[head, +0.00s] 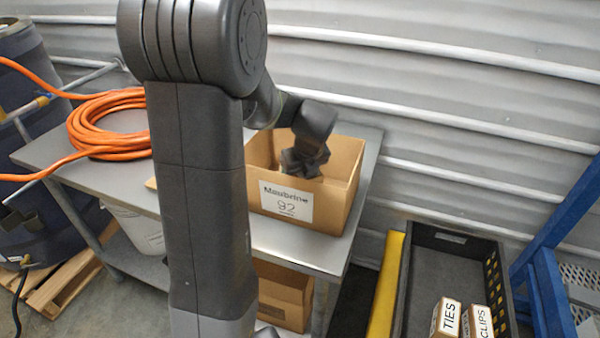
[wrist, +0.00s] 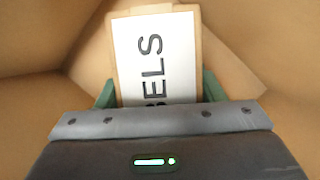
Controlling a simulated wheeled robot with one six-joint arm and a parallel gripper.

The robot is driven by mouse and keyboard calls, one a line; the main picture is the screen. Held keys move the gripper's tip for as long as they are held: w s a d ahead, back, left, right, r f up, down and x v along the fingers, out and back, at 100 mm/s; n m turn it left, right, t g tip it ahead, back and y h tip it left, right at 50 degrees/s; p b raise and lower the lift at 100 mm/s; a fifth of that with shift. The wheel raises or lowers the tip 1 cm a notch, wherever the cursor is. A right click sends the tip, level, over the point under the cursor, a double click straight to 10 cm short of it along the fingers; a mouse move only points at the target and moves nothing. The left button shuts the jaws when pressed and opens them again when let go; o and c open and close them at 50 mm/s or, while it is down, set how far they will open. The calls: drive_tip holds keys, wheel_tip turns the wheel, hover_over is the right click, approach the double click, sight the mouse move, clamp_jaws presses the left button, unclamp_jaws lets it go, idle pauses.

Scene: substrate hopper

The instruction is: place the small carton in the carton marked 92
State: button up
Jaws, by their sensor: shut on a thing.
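The carton marked 92 (head: 335,212) is an open brown box on the metal table, with a white label on its front. My gripper (head: 305,165) points down inside its opening in the head view. In the wrist view, my gripper (wrist: 158,98) is shut on the small carton (wrist: 155,55), with a green finger on either side. The head view mostly hides the small carton behind the gripper and the box wall. I cannot tell whether it touches the box floor.
An orange hose coil (head: 108,122) lies on the metal table (head: 290,247), left of my arm. A dark crate (head: 430,262) at lower right holds small cartons marked TIES (head: 447,318) and CLIPS (head: 480,321). Another brown box (head: 285,295) sits below the tabletop. A ribbed wall stands behind.

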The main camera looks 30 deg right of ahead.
drive_tip(key=shift+f, duration=0.15)
drive_tip(key=o, duration=1.1)
drive_tip(key=v, duration=1.2)
drive_tip(key=shift+s+a, duration=0.1)
